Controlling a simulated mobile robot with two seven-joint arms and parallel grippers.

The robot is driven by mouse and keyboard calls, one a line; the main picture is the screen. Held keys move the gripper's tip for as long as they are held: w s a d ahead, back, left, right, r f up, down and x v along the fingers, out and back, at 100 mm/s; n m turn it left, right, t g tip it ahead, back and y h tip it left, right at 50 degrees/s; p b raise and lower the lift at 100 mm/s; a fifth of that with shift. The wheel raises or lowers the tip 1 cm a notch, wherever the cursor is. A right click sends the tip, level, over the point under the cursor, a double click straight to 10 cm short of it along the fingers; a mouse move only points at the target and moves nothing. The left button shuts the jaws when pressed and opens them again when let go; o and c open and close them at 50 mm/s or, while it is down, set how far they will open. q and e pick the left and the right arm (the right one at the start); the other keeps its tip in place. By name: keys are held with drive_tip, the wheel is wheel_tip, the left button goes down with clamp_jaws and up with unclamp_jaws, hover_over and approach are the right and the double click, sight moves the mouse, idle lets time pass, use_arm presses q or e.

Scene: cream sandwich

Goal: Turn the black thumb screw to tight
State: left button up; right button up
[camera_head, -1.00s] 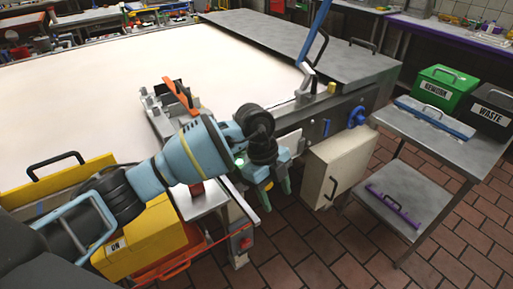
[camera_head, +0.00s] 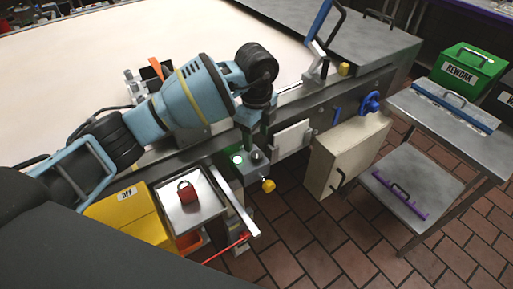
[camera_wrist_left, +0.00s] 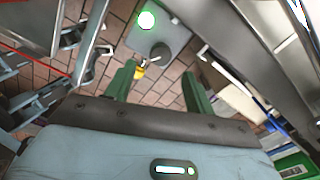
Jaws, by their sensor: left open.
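A small dark round knob (camera_head: 258,156), which looks like the black thumb screw, stands on a grey bracket (camera_head: 252,173) at the near edge of the large table. It also shows in the left wrist view (camera_wrist_left: 160,51). Whether it is tight cannot be told. A lit green lamp (camera_head: 237,160) is beside it, and a yellow knob (camera_head: 268,186) sticks out below. My left gripper (camera_head: 254,138) is open and empty, its green fingers just above the bracket. In the left wrist view, my left gripper (camera_wrist_left: 158,70) has its fingers spread, with the knob ahead between them. My right gripper is not in view.
A metal tray (camera_head: 205,212) with a red padlock (camera_head: 187,193) and a yellow box (camera_head: 128,215) marked OFF are left of the bracket. A cream box (camera_head: 345,152) and blue handwheel (camera_head: 369,102) are on the right. A side table (camera_head: 440,118) stands further right.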

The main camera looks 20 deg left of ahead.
sight(256, 153)
use_arm(q)
drive_tip(key=shift+w+f, duration=0.1)
drive_tip(key=shift+f, duration=3.05)
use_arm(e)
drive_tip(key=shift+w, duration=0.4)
use_arm(q)
drive_tip(key=c, duration=1)
drive_tip(key=shift+r, duration=0.1)
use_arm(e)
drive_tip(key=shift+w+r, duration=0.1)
